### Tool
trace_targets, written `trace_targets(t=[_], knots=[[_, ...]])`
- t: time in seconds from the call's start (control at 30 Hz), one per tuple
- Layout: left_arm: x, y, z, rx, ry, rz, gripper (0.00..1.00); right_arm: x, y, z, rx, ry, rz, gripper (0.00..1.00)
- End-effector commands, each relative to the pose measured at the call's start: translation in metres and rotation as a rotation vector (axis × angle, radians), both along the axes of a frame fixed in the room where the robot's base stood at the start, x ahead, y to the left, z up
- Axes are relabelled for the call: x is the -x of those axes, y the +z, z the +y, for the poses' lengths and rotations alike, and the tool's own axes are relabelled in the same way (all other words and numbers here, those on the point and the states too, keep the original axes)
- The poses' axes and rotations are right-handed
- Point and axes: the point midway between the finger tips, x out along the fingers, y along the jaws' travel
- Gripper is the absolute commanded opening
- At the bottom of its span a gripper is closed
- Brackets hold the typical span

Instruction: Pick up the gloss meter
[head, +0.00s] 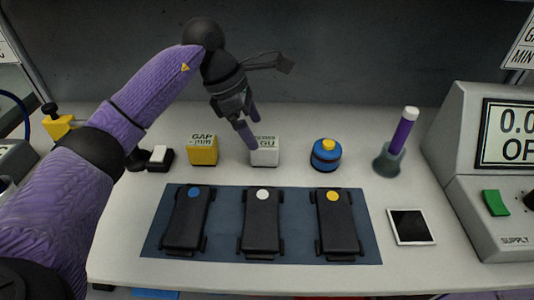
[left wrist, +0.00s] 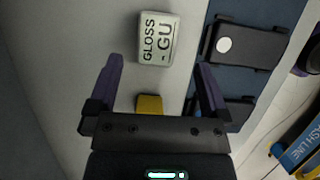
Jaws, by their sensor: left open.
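The gloss meter (head: 265,154) is a small white block marked GLOSS GU, standing on the table behind the middle dark module. In the left wrist view the gloss meter (left wrist: 159,38) lies ahead of the fingertips, roughly centred between them. My left gripper (head: 248,132) is open and empty, with its purple fingers pointing down just above and beside the gloss meter, hiding a bit of it. In the left wrist view the fingers of my left gripper (left wrist: 160,72) are spread wide, with a gap to the meter. My right gripper is not in view.
A yellow gap gauge block (head: 203,150) stands to the left, and a blue round item (head: 326,155) to the right. A blue mat (head: 224,228) with three dark modules lies in front. A holder (head: 388,161) with a purple stick and a grey supply unit (head: 455,140) stand farther right.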

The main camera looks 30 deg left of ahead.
Motion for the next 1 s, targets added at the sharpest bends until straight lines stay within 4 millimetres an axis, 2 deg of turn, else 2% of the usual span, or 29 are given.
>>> trace_targets(t=[0.03,0.17,0.33,0.57,1.0], knots=[[-0.002,-0.013,-0.004,0.001,-0.001,0.002,1.0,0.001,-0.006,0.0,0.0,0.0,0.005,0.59],[-0.007,-0.03,-0.012,0.001,-0.001,0.002,1.0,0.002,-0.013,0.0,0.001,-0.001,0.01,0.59],[-0.015,-0.061,-0.025,0.001,-0.001,0.004,1.0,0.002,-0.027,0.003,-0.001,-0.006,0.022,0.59],[-0.016,-0.061,-0.026,0.001,0.0,0.0,0.98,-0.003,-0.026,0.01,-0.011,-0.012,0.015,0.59],[-0.016,-0.061,-0.026,0.001,0.0,0.0,0.05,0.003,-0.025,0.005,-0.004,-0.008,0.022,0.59]])
